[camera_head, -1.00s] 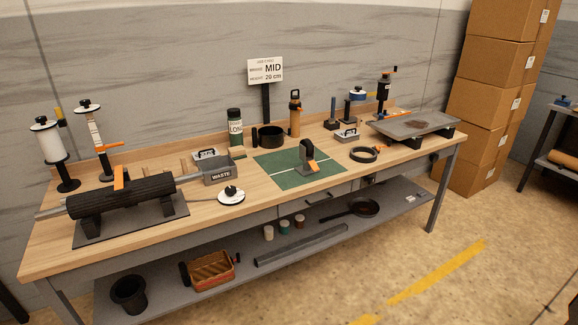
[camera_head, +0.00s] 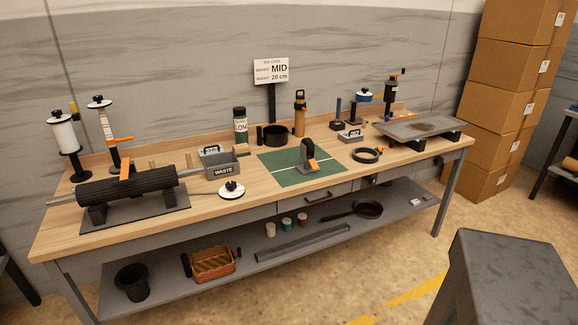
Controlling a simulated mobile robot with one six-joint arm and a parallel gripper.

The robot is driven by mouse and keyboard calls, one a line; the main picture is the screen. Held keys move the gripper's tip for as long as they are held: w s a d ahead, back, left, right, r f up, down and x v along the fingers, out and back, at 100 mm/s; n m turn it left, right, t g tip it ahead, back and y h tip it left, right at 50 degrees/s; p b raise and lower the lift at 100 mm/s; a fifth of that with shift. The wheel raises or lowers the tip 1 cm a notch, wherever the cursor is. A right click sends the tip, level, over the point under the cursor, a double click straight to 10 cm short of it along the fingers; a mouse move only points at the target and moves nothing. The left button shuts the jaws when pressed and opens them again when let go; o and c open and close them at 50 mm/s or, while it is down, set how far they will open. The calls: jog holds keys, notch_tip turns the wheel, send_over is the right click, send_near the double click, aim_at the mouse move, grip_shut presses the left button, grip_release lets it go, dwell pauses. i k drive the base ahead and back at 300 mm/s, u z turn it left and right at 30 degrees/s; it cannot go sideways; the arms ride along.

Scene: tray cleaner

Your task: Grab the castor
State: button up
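What looks like the castor (camera_head: 308,159), a dark upright piece with an orange part at its side, stands on the green mat (camera_head: 283,174) near the middle of the workbench. It is small in the picture, so its wheel and fork are hard to make out. Nothing touches it from above. My gripper is not in view.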

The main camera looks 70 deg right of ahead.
aim_at(305, 169)
jog(key=u, duration=0.2)
jog(key=k, duration=2)
jog(key=z, duration=0.6)
jog(key=i, duration=1.05)
jog(key=u, duration=0.1)
